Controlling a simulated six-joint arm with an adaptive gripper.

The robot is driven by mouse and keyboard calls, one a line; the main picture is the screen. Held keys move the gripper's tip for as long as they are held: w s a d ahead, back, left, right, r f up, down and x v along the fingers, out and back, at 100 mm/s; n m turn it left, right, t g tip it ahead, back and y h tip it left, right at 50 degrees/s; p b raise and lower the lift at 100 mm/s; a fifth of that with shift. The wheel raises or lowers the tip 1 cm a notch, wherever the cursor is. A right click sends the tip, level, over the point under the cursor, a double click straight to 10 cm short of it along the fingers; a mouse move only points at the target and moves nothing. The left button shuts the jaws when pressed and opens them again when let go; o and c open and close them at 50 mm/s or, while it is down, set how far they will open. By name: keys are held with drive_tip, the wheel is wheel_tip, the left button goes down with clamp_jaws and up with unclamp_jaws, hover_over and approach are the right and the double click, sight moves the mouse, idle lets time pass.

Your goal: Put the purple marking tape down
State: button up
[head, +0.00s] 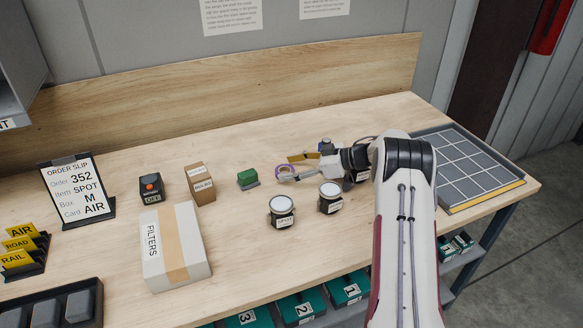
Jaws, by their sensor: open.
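The purple marking tape (284,166) is a small ring on the bench, right of a green block. My gripper (293,176) reaches in from the right, low over the bench, with its fingertips at the tape's near right side. The jaws are open. The fingers cover part of the ring, and I cannot tell whether they touch it.
Two dark jars with white lids (282,204) stand in front of my gripper. The green block (248,179), small carton (201,183) and FILTERS box (174,246) stand left. A gridded tray (483,191) is at right. Bench behind the tape is clear.

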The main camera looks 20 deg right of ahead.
drive_tip(key=shift+s+f, duration=0.1)
drive_tip(key=shift+f, duration=0.1)
drive_tip(key=v, duration=0.8)
drive_tip(key=r+v, duration=0.1)
drive_tip(key=v, duration=0.3)
drive_tip(key=shift+w+r, duration=0.1)
drive_tip(key=shift+w, duration=0.15)
